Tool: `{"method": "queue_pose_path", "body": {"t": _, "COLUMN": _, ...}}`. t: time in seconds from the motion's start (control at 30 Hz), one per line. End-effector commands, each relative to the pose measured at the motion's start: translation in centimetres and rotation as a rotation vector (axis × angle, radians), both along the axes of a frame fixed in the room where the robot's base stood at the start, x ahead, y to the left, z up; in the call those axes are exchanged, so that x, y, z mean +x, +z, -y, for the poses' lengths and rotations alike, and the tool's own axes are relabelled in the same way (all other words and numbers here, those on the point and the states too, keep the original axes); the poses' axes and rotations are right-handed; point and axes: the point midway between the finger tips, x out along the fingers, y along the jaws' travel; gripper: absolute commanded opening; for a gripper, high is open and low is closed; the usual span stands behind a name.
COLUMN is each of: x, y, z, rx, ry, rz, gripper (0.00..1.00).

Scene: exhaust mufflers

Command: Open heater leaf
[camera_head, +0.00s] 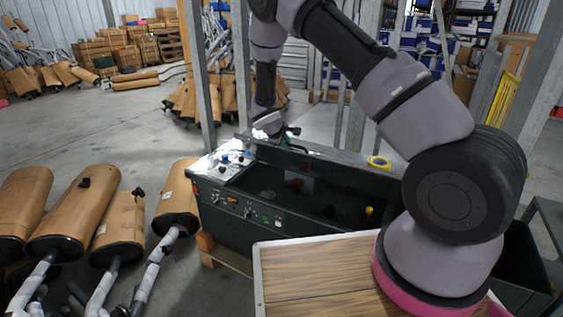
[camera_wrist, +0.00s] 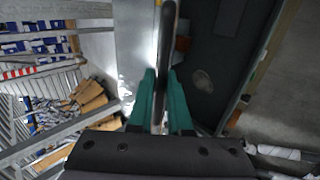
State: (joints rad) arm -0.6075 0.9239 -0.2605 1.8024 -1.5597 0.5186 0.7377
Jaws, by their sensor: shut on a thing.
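The heater is a dark green metal box (camera_head: 235,221) with knobs on its front and a deep, dark well in its top. My gripper (camera_head: 288,133) is at the back left of the heater's top, small and partly hidden by my wrist. In the wrist view, the green fingers of my gripper (camera_wrist: 161,78) are shut on a dark rounded bar (camera_wrist: 169,30), which runs up between them. I cannot tell whether this bar is the leaf's handle or its edge. The heater's dark interior (camera_wrist: 220,55) shows to the right of the fingers.
A yellow ring-shaped object (camera_head: 379,162) lies on the heater's back rim. A wood-grain tabletop (camera_head: 318,275) is in front. Brown mufflers (camera_head: 75,212) stand at the left. Metal posts (camera_head: 203,75) rise behind the heater. Open floor (camera_head: 120,120) lies at the back left.

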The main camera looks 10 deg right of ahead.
Motion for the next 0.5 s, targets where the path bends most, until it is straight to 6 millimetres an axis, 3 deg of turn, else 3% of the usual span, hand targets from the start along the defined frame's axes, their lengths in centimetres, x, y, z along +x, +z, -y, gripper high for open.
{"method": "queue_pose_path", "body": {"t": 0.2, "x": 2.3, "y": 1.8, "z": 1.7, "rx": 0.000, "ry": -0.003, "rz": 0.002, "gripper": 0.00}}
{"method": "queue_pose_path", "body": {"t": 0.5, "x": 3.5, "y": 2.6, "z": 2.6, "rx": -0.002, "ry": -0.002, "rz": 0.001, "gripper": 0.00}}
